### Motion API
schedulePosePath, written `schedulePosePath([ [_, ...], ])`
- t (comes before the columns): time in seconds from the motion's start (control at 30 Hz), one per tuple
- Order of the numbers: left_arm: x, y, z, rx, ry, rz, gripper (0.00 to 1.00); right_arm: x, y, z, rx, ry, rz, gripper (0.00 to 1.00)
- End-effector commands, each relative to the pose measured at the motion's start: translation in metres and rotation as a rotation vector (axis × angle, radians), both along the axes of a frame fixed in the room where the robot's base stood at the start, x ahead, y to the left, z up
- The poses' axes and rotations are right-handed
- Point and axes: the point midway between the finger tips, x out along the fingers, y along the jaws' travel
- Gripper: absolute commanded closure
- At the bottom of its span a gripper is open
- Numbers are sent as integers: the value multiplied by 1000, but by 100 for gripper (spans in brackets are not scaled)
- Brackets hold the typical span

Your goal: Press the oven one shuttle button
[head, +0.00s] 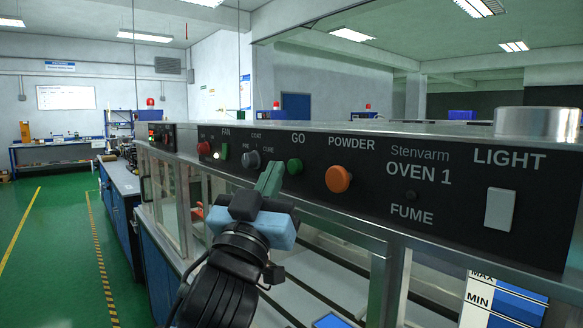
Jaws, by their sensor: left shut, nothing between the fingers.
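The black control panel (440,210) reads "Stenvarm OVEN 1". No label reading "shuttle" can be made out. A small green button (295,166) sits under the word GO. My left gripper (271,178) is shut and empty, its greenish fingertips in front of the panel between the grey COAT selector knob (251,160) and the green GO button. The tips appear just left of and slightly below the GO button; whether they touch the panel I cannot tell. My right gripper is not in view.
An orange knob (338,179) under POWDER and a white LIGHT switch (499,209) are to the right. A red button (203,148) and a green FAN button (224,151) are to the left. Metal-framed glass lies below the panel. Green floor (55,260) is open at left.

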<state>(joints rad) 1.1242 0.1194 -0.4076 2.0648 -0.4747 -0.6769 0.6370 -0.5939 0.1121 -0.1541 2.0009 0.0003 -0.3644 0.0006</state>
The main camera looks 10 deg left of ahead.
Motion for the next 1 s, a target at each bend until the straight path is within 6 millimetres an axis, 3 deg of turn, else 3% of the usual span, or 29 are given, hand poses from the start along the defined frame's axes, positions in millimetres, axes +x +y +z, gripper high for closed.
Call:
schedulePosePath([
  [0.47, 0, 0, 0, 0, 0, 0, 100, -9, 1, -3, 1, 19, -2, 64],
  [1.0, 0, 0, 0, 0, 1, 0, 100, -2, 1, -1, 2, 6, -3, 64],
])
